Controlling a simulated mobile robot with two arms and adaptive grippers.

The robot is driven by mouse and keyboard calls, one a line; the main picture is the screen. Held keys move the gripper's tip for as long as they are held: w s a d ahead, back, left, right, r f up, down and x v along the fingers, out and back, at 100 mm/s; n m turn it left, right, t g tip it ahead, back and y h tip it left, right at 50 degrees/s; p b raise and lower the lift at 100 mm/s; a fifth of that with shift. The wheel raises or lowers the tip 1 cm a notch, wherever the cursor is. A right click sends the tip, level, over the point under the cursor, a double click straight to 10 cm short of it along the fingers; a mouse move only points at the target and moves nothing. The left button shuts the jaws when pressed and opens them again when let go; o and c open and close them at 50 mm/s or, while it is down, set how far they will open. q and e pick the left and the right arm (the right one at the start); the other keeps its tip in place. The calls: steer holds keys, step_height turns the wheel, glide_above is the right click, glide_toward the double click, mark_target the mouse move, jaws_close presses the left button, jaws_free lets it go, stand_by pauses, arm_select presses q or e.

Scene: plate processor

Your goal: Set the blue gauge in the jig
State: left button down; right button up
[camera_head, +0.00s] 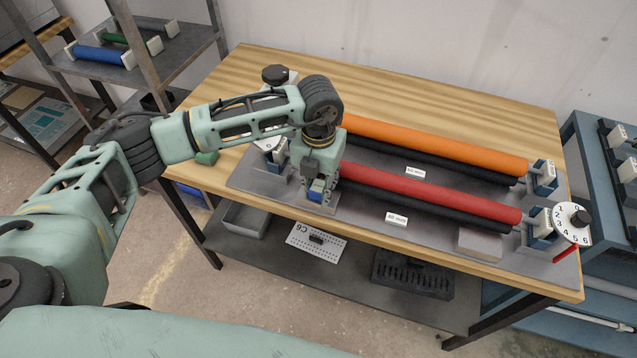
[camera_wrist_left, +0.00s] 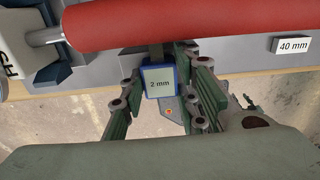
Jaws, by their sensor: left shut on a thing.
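The blue gauge (camera_wrist_left: 159,82), a small block with a white face marked "2 mm", is between the fingers of my left gripper (camera_wrist_left: 157,95). In the head view my left gripper (camera_head: 318,182) points down at the left end of the red roller (camera_head: 430,192), and the gauge's blue shows at its tips. The gripper is shut on the gauge. In the wrist view the gauge is just in front of the red roller (camera_wrist_left: 180,22). A small grey piece with a reddish dot (camera_wrist_left: 170,110) shows below the gauge. I cannot tell which part is the jig, or whether the gauge touches it. My right gripper is out of view.
An orange roller (camera_head: 440,146) lies behind the red one on the grey base plate (camera_head: 420,235). A numbered dial (camera_head: 566,224) stands at the right end. A grey block (camera_head: 480,242) sits near the front edge. A shelf with rollers (camera_head: 100,54) stands back left.

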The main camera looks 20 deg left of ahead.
mark_target(319, 187)
arm_select(q)
steer(key=shift+f, duration=0.25)
steer(key=c, duration=1.3)
jaws_free()
steer(key=shift+c, duration=0.2)
steer(key=shift+r, duration=0.1)
steer(key=shift+r, duration=0.1)
steer(key=shift+r+p, duration=0.3)
steer(key=shift+p, duration=0.1)
step_height(319, 187, up, 12)
steer(key=b, duration=0.3)
steer(key=shift+b, duration=0.4)
steer(key=shift+d+f, duration=0.1)
steer(key=shift+f, duration=0.05)
